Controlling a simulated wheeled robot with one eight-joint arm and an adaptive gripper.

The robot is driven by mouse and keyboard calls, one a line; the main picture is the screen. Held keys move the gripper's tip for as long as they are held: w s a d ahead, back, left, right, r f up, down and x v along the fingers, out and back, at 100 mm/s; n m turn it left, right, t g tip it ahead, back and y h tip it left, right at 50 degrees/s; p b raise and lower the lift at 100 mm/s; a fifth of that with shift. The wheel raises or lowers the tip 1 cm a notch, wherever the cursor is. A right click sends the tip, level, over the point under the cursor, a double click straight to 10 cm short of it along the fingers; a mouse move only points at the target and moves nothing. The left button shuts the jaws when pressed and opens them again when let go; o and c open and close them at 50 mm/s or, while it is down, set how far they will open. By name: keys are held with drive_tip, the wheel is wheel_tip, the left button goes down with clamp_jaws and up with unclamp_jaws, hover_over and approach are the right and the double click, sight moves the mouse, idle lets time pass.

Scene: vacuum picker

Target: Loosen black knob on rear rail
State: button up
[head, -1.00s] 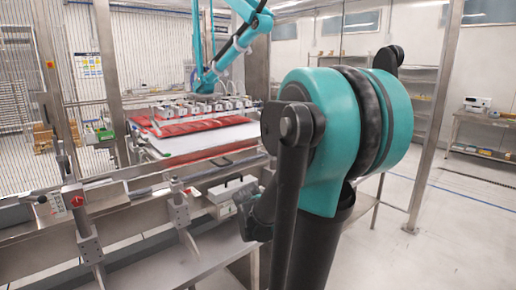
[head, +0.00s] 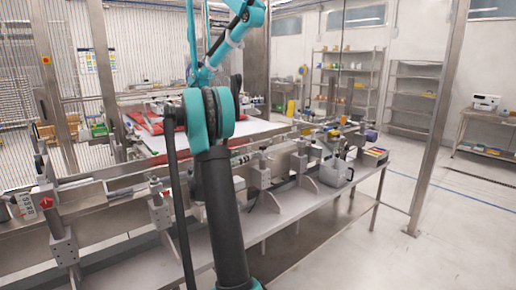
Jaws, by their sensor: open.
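The steel rail assembly (head: 105,197) runs from the left foreground toward the right, with clamp posts along it. A clamp post (head: 62,235) at the left has a red knob (head: 46,203). Another post (head: 158,210) stands nearer the middle. Small dark fittings show along the rails, but I cannot tell which is the black knob on the rear rail. My arm, with a teal joint (head: 210,118) and a dark link (head: 220,215), stands in front of the rails and hides part of them. I cannot make out my gripper.
Behind the rails is a white bed (head: 195,138) with red parts. A grey device (head: 334,168) stands at the table's right end. A steel post (head: 436,120) rises at the right. The floor (head: 350,235) at right front is clear.

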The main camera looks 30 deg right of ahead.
sight(261, 148)
drive_tip(key=x, duration=1.6)
drive_tip(key=shift+w+d, duration=0.1)
drive_tip(key=shift+d, duration=0.15)
drive_tip(key=shift+c, duration=0.2)
clamp_jaws()
